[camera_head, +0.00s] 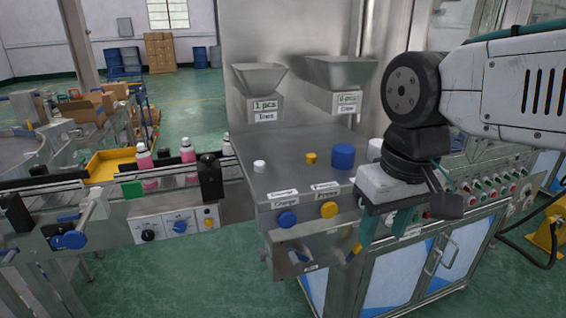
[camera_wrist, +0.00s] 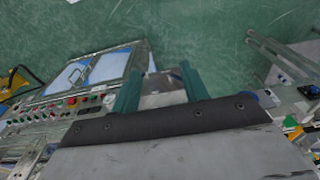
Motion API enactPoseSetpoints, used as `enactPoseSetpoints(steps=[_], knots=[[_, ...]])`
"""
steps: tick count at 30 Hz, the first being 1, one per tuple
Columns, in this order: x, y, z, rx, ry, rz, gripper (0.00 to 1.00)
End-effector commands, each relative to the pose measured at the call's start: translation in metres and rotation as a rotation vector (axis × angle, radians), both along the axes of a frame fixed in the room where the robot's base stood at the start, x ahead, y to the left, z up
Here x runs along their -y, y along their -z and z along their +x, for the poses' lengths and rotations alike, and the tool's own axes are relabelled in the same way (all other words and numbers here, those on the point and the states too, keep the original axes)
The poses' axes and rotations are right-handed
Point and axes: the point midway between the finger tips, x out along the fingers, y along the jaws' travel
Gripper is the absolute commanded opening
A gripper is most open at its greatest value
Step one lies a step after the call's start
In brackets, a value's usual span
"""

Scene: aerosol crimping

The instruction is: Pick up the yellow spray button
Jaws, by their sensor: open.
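The yellow spray button (camera_head: 311,158) is a small yellow piece standing on the steel worktop (camera_head: 290,145) in the head view. A small white piece (camera_head: 259,166) stands to its left and a larger blue cap (camera_head: 343,156) to its right. My gripper (camera_head: 383,232) is open, with its teal fingers pointing down, to the right of and nearer than the button, in front of the machine's front. In the wrist view my gripper (camera_wrist: 160,88) shows nothing between its fingers, only part of the machine and green floor beyond. The yellow button is not visible in the wrist view.
A white cap (camera_head: 375,149) is partly hidden by my arm. Two hoppers (camera_head: 259,79) (camera_head: 340,72) hang above the worktop. Blue and yellow knobs (camera_head: 329,210) sit on the front panel. A conveyor with pink bottles (camera_head: 188,152) runs at left.

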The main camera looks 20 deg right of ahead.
Motion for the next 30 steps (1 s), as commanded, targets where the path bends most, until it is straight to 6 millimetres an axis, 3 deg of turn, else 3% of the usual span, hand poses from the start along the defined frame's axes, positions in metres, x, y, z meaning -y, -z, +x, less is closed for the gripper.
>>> enactPoseSetpoints(steps=[6,12,15,20,30], knots=[[-0.007,-0.07,0.09,-0.049,0.029,0.005,0.45],[-0.016,-0.109,0.163,-0.084,0.051,0.005,0.45],[-0.019,-0.119,0.186,-0.095,0.059,0.005,0.45],[-0.022,-0.121,0.202,-0.103,0.066,0.006,0.45],[-0.026,-0.081,0.202,-0.105,0.064,0.006,0.45]])
